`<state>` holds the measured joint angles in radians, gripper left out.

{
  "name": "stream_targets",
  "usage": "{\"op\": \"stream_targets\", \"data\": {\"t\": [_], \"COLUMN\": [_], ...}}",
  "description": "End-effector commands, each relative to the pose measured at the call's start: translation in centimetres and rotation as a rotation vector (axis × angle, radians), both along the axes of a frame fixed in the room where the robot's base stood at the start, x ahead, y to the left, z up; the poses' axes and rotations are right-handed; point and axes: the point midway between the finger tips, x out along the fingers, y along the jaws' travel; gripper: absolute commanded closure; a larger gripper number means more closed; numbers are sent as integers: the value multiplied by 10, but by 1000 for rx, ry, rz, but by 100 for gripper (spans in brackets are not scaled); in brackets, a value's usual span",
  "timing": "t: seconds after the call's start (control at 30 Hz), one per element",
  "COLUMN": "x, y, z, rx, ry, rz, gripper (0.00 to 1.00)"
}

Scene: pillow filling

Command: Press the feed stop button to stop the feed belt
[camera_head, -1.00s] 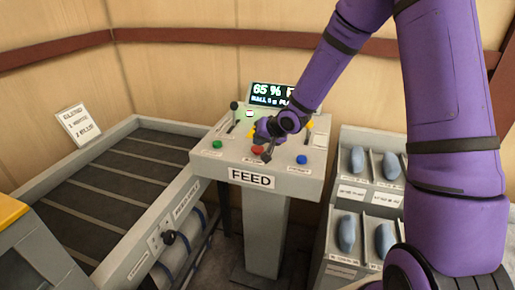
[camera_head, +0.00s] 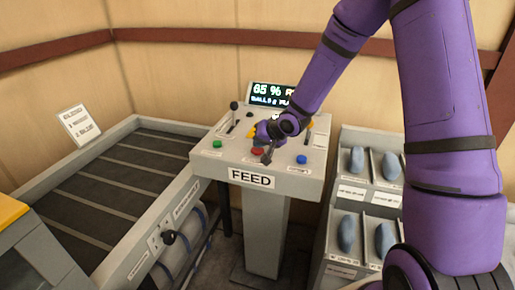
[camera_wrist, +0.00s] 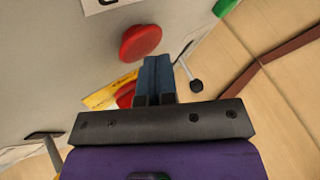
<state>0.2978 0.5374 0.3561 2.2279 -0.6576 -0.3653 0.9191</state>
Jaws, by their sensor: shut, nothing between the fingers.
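The grey FEED console (camera_head: 250,180) stands in the middle of the head view. Its top has a green button (camera_head: 217,143), a red button (camera_head: 257,151) and a blue button (camera_head: 301,160); their small labels are unreadable. The red button also shows in the wrist view (camera_wrist: 141,42), ahead and left of my fingertips. My gripper (camera_head: 267,157) is shut and empty, low over the console beside the red button; the wrist view shows its closed fingers (camera_wrist: 157,68) apart from it. The slatted feed belt (camera_head: 110,185) lies to the left.
A display (camera_head: 270,94) stands behind the console. Levers with black knobs (camera_head: 234,105) rise from its top. In the wrist view a second red part (camera_wrist: 125,95) on a yellow plate is partly hidden by my fingers. Bins with blue pieces (camera_head: 357,160) stand to the right.

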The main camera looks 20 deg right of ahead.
Motion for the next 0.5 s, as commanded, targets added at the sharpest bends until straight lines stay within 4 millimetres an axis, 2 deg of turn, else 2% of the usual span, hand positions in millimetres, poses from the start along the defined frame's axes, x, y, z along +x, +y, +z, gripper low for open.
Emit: {"op": "stream_targets", "data": {"t": [0.27, 0.5], "x": [0, 0], "y": [0, -1], "z": [1, 12], "rx": [0, 0], "ry": [1, -1], "rz": [1, -1], "gripper": [100, 100]}}
